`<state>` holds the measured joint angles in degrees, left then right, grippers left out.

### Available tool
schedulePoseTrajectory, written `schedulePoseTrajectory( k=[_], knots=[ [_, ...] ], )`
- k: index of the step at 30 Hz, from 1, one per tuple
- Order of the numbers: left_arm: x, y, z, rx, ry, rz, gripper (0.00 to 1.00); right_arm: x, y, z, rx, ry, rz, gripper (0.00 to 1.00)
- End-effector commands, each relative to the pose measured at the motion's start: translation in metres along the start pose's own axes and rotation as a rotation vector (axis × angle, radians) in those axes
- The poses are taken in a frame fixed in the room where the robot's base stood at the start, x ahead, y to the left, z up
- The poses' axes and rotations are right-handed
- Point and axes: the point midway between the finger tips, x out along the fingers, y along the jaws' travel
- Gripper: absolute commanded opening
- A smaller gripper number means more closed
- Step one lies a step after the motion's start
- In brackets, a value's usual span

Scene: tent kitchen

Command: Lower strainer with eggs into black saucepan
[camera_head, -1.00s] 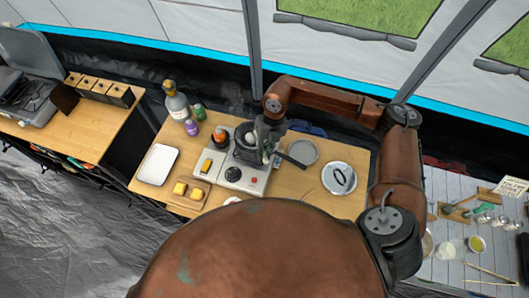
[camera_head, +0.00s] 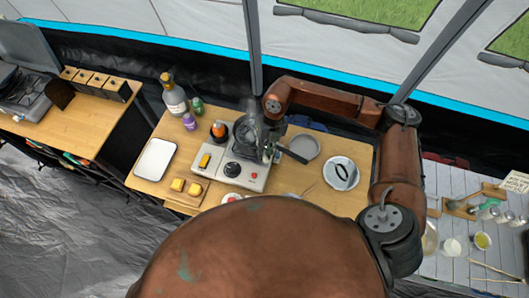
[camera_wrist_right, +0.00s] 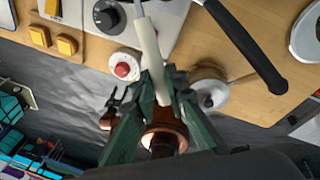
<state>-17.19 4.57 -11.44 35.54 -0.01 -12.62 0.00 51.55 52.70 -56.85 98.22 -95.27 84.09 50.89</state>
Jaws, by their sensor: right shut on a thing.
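The black saucepan (camera_head: 243,128) sits on the back of the white stove (camera_head: 249,178), partly hidden by my right gripper. Its black handle (camera_head: 293,155) points right and also crosses the top of the right wrist view (camera_wrist_right: 243,45). My right gripper (camera_head: 268,143) is at the saucepan's right side. In the right wrist view its green fingers (camera_wrist_right: 160,88) are shut on the pale handle of the strainer (camera_wrist_right: 148,45). The strainer's bowl is out of the wrist view and too small to make out in the head view. I cannot make out the eggs. My left gripper is not in view.
Bottles (camera_head: 174,100) stand behind left. A white tray (camera_head: 156,160) and a board with yellow blocks (camera_head: 184,197) are at the left.

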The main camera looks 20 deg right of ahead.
Motion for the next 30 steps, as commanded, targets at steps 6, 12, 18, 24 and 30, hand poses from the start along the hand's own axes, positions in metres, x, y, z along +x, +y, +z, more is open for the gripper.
schedulePoseTrajectory(
  k=[6, 12, 18, 24, 30],
  knots=[
    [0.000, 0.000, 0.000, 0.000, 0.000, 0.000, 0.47, 0.000, 0.001, 0.000, -0.001, -0.001, 0.001, 0.00],
    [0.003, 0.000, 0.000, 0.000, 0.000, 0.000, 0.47, 0.003, 0.000, 0.001, -0.001, -0.001, 0.001, 0.00],
    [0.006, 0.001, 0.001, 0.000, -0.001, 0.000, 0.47, 0.007, -0.001, 0.001, -0.001, -0.001, 0.001, 0.00],
    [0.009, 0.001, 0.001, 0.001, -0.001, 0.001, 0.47, 0.011, -0.002, 0.002, 0.000, 0.000, 0.000, 0.00],
    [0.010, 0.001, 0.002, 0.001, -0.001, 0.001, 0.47, 0.012, -0.003, 0.002, 0.001, 0.001, -0.001, 0.00]
  ],
)
